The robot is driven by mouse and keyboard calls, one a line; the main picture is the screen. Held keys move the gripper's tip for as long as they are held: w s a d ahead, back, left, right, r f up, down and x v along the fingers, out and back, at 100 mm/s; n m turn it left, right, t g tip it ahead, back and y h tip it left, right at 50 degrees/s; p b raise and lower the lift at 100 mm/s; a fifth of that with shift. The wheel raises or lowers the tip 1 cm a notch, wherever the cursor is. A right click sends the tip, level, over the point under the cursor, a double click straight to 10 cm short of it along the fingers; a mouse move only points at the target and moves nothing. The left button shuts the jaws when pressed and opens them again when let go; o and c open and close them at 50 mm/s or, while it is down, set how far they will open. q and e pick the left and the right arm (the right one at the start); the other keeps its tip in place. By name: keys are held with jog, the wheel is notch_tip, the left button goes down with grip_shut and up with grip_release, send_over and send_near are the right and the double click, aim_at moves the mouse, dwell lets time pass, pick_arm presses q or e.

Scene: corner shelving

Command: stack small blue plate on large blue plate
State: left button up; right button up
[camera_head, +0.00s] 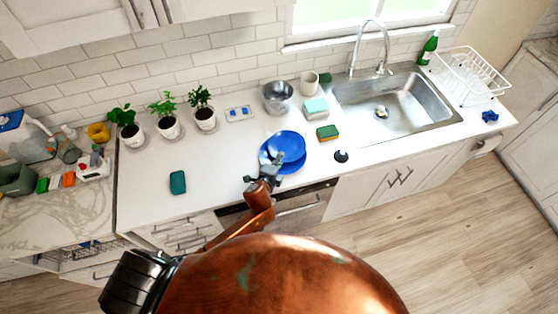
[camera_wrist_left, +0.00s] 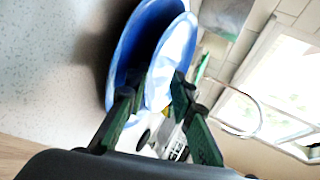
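The small blue plate (camera_head: 287,144) lies over the large blue plate (camera_head: 297,167) near the counter's front edge, set slightly toward the back, with the large plate's rim showing below it. In the left wrist view the small plate (camera_wrist_left: 174,55) has a bright reflection and overlaps the darker large plate (camera_wrist_left: 128,52). My left gripper (camera_head: 268,172) is at the plates' near-left rim. Its fingers (camera_wrist_left: 155,98) are spread, with the small plate's edge between them and room beside it. Any contact underneath is hidden. My right gripper is not in view.
A metal bowl (camera_head: 278,97), a sponge (camera_head: 327,132) and a dark stopper-like item (camera_head: 341,156) stand near the plates. The sink (camera_head: 398,104) is to the right. Potted plants (camera_head: 168,126) line the wall. The counter left of the plates is mostly clear around a teal item (camera_head: 178,182).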

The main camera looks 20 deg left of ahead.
pick_arm(q)
jog(key=shift+r, duration=0.25)
jog(key=v, duration=1.2)
jog(key=shift+r, duration=0.3)
jog(key=shift+a, duration=0.15)
